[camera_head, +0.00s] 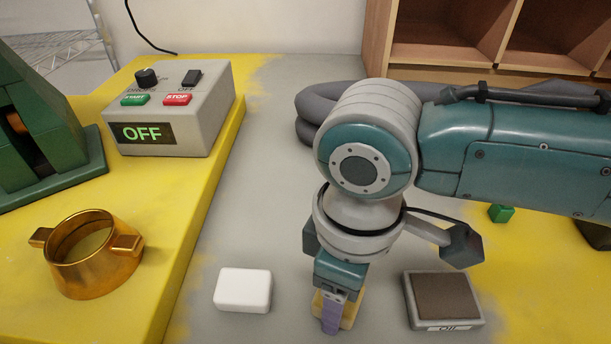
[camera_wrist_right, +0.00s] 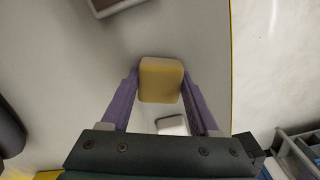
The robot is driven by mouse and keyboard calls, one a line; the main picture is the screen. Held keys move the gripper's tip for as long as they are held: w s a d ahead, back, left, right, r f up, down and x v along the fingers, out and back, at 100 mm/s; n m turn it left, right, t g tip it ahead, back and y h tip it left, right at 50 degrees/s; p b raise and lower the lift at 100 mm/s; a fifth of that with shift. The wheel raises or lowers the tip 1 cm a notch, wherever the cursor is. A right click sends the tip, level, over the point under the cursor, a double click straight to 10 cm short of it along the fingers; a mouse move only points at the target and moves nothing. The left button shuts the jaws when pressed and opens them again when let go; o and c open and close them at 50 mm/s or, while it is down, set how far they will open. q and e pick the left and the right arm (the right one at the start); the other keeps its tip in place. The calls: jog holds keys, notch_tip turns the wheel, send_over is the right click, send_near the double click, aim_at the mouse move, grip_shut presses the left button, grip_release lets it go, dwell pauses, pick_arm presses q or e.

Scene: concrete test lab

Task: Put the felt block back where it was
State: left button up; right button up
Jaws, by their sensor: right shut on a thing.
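My right gripper (camera_head: 337,318) points down over the grey bench strip and is shut on a yellow-tan block (camera_head: 352,311), which I take for the felt block. In the right wrist view the block (camera_wrist_right: 161,80) sits between the two purple fingers of the gripper (camera_wrist_right: 162,88). In the head view a finger hides part of it, and I cannot tell whether it touches the bench. A white rounded block (camera_head: 243,289) lies to its left. A grey tray (camera_head: 412,300) with a brown pad and an "Oil" label stands to its right. My left gripper is not in view.
A grey control box (camera_head: 205,130) reading OFF stands at the back left on the yellow surface. A brass ring with two lugs (camera_head: 95,270) and a green machine (camera_head: 50,170) are at the left. A small green block (camera_head: 501,213) lies right, beneath my arm. Wooden shelving (camera_head: 440,53) stands behind.

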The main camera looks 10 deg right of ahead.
jog(key=shift+f, duration=0.1)
jog(key=o, duration=0.7)
jog(key=shift+f, duration=0.1)
jog(key=o, duration=0.5)
jog(key=shift+r, duration=0.4)
notch_tip(320, 180, up, 12)
jog(key=p, duration=0.2)
jog(key=s+a+f+m+t+y, duration=0.1)
jog(key=s+a+f+m+y, duration=0.15)
jog(key=s+a, duration=0.25)
jog(key=s+d+m+t, duration=0.1)
jog(key=s+d+m, duration=0.1)
jog(key=d, duration=0.2)
jog(key=s+d+m+h, duration=0.1)
jog(key=s+d+m, duration=0.1)
jog(key=d, duration=0.3)
jog(key=s+d+m+t+h, duration=0.1)
jog(key=s+d+m, duration=0.1)
jog(key=d, duration=0.3)
jog(key=shift+s+d+f+t, duration=0.1)
jog(key=shift+s+f+t, duration=0.15)
jog(key=shift+s, duration=0.25)
